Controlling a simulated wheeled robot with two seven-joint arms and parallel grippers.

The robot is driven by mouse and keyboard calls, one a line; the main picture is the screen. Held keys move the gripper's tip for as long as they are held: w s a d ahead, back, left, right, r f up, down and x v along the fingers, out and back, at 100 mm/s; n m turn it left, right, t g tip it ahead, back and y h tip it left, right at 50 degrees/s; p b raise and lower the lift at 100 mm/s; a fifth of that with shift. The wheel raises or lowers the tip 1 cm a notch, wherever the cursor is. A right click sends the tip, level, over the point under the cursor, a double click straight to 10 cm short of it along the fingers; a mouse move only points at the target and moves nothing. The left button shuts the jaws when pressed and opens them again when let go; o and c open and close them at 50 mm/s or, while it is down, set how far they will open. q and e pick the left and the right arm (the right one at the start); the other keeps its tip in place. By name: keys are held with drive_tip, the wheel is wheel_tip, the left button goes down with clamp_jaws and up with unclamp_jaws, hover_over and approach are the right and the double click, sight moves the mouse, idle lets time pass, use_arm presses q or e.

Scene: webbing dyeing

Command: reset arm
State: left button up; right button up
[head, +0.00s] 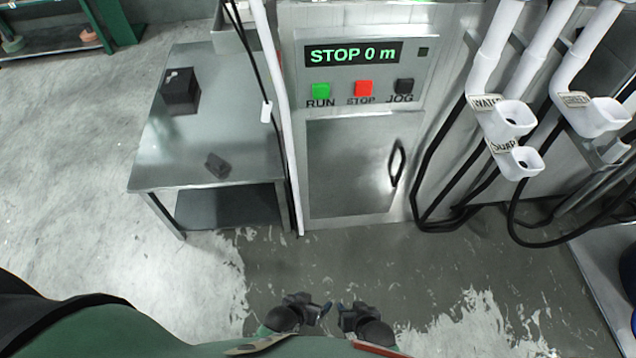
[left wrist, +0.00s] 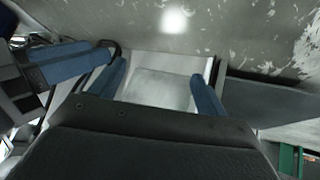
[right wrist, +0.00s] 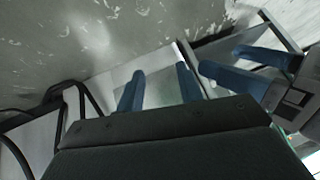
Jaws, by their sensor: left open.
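My left gripper (head: 318,308) and my right gripper (head: 342,309) are low at the bottom centre of the head view, close together in front of my body. In the left wrist view the left gripper's blue fingers (left wrist: 157,75) stand wide apart with nothing between them. In the right wrist view the right gripper's blue fingers (right wrist: 160,75) are also apart, with a narrower gap, and empty. Each wrist view also shows the other gripper beside it. Neither gripper touches any object in view.
A control cabinet (head: 350,165) stands ahead, its display reading STOP 0 m above RUN, STOP and JOG buttons. A metal table (head: 215,120) at left holds a dark box (head: 181,90) and a small dark block (head: 217,165). White spouts (head: 507,120) and black hoses are at right. Floor before me is clear.

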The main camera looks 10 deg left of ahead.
use_arm(q)
drive_tip(key=s+a+r+g+p, duration=0.1)
drive_tip(key=a+r+p, duration=0.1)
drive_tip(key=r, duration=0.8)
drive_tip(key=s+a+r+g+y+p, duration=0.1)
drive_tip(key=r+p, duration=0.4)
drive_tip(key=r, duration=0.6)
drive_tip(key=s+a+r+g+y+p, duration=0.1)
drive_tip(key=a+r+p, duration=0.3)
drive_tip(key=r, duration=0.7)
drive_tip(key=shift+s+a+g, duration=0.15)
drive_tip(key=shift+a+g, duration=0.5)
drive_tip(key=shift+g, duration=0.05)
use_arm(e)
drive_tip(key=s+d+r+g, duration=0.1)
drive_tip(key=d+r, duration=0.1)
drive_tip(key=r, duration=0.8)
drive_tip(key=s+d+r+g+h, duration=0.1)
drive_tip(key=d+r+g, duration=0.1)
drive_tip(key=r, duration=0.9)
drive_tip(key=s+d+r+g+h, duration=0.1)
drive_tip(key=d+r, duration=0.3)
drive_tip(key=r, duration=0.7)
drive_tip(key=shift+d+r, duration=0.2)
